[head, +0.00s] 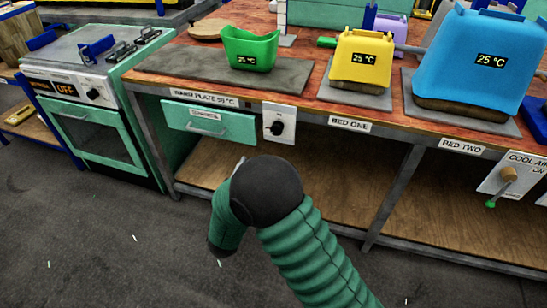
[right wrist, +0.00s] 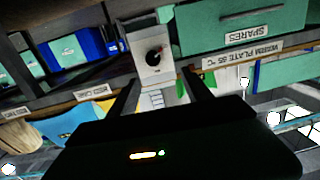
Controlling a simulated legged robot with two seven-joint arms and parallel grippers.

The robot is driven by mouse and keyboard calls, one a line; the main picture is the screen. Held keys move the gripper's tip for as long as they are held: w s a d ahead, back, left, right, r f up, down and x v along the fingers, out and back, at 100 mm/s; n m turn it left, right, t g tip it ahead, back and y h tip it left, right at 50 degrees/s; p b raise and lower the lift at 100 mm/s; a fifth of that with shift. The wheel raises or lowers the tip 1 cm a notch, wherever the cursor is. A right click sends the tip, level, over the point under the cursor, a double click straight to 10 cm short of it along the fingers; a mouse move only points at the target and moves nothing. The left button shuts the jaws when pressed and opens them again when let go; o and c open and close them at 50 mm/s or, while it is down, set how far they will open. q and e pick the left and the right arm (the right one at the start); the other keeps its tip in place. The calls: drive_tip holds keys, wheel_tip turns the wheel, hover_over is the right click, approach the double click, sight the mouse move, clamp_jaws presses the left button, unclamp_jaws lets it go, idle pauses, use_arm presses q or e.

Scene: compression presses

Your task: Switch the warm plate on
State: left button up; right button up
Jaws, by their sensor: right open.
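The warm plate (head: 165,66) is a dark grey slab on the bench top, with its "WARM PLATE 55 °C" label (head: 203,98) on the front edge. A white switch panel (head: 286,111) with a black round knob (head: 277,128) is on the bench front, right of a green drawer. In the right wrist view, which looks upside down, the knob (right wrist: 154,57) shows a small red mark. My right gripper (right wrist: 160,77) is open and empty, its two dark fingers apart and pointing toward the panel. In the head view my right arm hides this gripper. My left gripper is not in view.
A green tub (head: 250,50) reading 25 °C stands on the warm plate. A yellow mould (head: 360,60) and a blue mould (head: 478,65) stand to the right. The "SPARES" drawer (right wrist: 240,22) is beside the panel. An oven (head: 95,90) stands at left; floor in front is clear.

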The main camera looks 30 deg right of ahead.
drive_tip(key=h, duration=0.1)
drive_tip(key=b, duration=0.5)
approach(275, 131)
drive_tip(key=shift+m, duration=0.3)
drive_tip(key=x, duration=0.8)
drive_tip(key=shift+d, duration=0.15)
drive_tip(key=shift+w+d+r, duration=0.1)
drive_tip(key=shift+w+d, duration=0.2)
drive_tip(key=shift+d, duration=0.05)
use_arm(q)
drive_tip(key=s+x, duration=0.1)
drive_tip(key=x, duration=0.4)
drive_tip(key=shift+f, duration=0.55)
use_arm(e)
clamp_jaws()
